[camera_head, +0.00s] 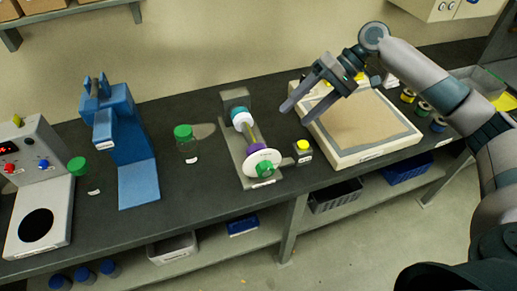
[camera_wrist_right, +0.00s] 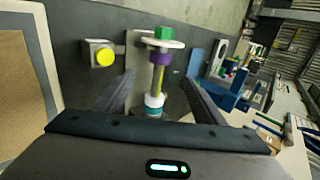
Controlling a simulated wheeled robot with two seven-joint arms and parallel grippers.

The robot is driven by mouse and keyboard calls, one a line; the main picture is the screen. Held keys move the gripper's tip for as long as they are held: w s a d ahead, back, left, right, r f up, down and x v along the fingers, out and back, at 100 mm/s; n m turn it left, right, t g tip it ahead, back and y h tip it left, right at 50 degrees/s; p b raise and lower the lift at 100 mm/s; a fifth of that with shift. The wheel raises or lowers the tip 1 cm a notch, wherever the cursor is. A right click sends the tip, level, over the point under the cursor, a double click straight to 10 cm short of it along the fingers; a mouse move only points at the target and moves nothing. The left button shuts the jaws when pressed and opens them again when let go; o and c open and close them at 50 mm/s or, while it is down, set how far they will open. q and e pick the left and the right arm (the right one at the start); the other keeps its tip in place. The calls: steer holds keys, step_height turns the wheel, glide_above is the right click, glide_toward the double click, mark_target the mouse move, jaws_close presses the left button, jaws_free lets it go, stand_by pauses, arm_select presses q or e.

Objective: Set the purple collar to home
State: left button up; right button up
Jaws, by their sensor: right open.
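The screw expeller (camera_head: 228,138) stands mid-bench in the head view, with a yellow shaft (camera_head: 252,133) between its ends. The purple collar (camera_head: 257,147) sits on the shaft at the near end, close beside a white disc (camera_head: 263,162) with a green knob (camera_head: 264,169). A white and blue ring (camera_head: 242,118) is at the far end. In the wrist view the purple collar (camera_wrist_right: 160,57) is just below the disc. My right gripper (camera_head: 296,112) is open and empty, above and right of the expeller; its fingers frame the shaft in the wrist view. My left gripper is out of view.
A small grey box with a yellow button (camera_head: 303,146) stands just right of the expeller. A framed tray (camera_head: 350,157) lies further right. A green-capped jar (camera_head: 184,143), blue press (camera_head: 124,140) and grey control machine (camera_head: 38,190) stand left.

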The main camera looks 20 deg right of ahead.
mark_target(250, 131)
steer(key=p+x, duration=0.4)
steer(key=x, duration=1.1)
steer(key=shift+a+f+p, duration=0.1)
steer(key=shift+a+p, duration=0.1)
steer(key=shift+p, duration=0.2)
steer(key=shift+a+f, duration=0.3)
steer(key=shift+f, duration=0.1)
steer(key=c, duration=1.5)
steer(key=w+b, duration=0.2)
steer(key=w, duration=0.5)
steer(key=shift+a, duration=0.1)
